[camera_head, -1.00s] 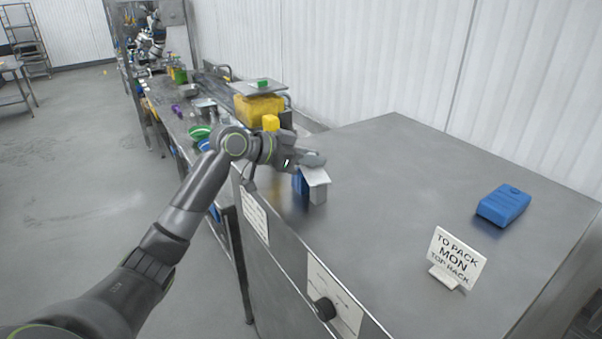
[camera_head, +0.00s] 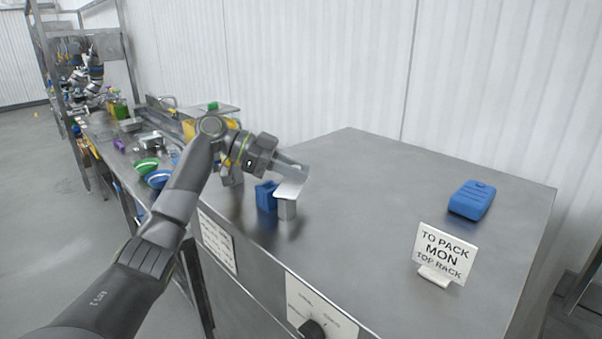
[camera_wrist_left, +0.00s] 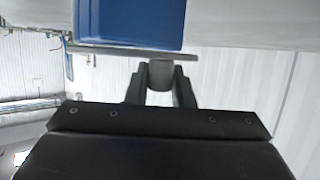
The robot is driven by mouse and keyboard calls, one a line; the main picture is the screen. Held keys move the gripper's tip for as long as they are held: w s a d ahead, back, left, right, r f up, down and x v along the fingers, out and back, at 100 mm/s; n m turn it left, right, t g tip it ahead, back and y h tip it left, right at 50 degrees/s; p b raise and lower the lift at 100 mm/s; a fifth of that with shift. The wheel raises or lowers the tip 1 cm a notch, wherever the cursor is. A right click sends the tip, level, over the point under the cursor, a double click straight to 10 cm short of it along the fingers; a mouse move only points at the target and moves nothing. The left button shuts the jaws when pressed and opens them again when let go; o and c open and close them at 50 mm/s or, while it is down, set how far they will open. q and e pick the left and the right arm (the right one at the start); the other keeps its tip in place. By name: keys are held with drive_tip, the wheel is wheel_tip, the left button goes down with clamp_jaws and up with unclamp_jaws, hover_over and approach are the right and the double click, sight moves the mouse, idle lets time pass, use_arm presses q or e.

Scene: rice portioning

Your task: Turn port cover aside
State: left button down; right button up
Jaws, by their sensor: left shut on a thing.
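A pale grey flat plate, which looks like the port cover (camera_head: 290,190), sits on top of a small grey block (camera_head: 287,210) on the steel top. A small blue box (camera_head: 266,198) stands just left of the block, its top showing clear of the plate. My left gripper (camera_head: 289,169) reaches in from the left and is shut at the plate's far side. In the left wrist view my gripper fingers (camera_wrist_left: 160,84) are closed on a small grey piece at the plate's thin edge (camera_wrist_left: 160,54); a blue face (camera_wrist_left: 130,22) fills the top. The right gripper is not in view.
A white sign (camera_head: 441,255) and a blue case (camera_head: 472,200) stand to the right on the steel top (camera_head: 380,200). A bench with bowls (camera_head: 147,167) lies at left. The middle of the top is clear.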

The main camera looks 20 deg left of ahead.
sight(297, 166)
use_arm(q)
drive_tip(key=shift+d+f+m+g, duration=0.15)
drive_tip(key=shift+m+g, duration=0.15)
drive_tip(key=shift+g, duration=0.1)
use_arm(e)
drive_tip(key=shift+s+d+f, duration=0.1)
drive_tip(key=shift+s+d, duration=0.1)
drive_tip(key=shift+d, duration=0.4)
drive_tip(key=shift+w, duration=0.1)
use_arm(q)
drive_tip(key=c, duration=1.3)
unclamp_jaws()
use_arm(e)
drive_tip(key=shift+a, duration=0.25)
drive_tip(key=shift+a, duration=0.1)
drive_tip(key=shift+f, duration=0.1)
use_arm(q)
drive_tip(key=shift+r, duration=0.4)
wheel_tip(297, 166, up, 8)
drive_tip(key=b, duration=0.3)
drive_tip(key=shift+r, duration=0.65)
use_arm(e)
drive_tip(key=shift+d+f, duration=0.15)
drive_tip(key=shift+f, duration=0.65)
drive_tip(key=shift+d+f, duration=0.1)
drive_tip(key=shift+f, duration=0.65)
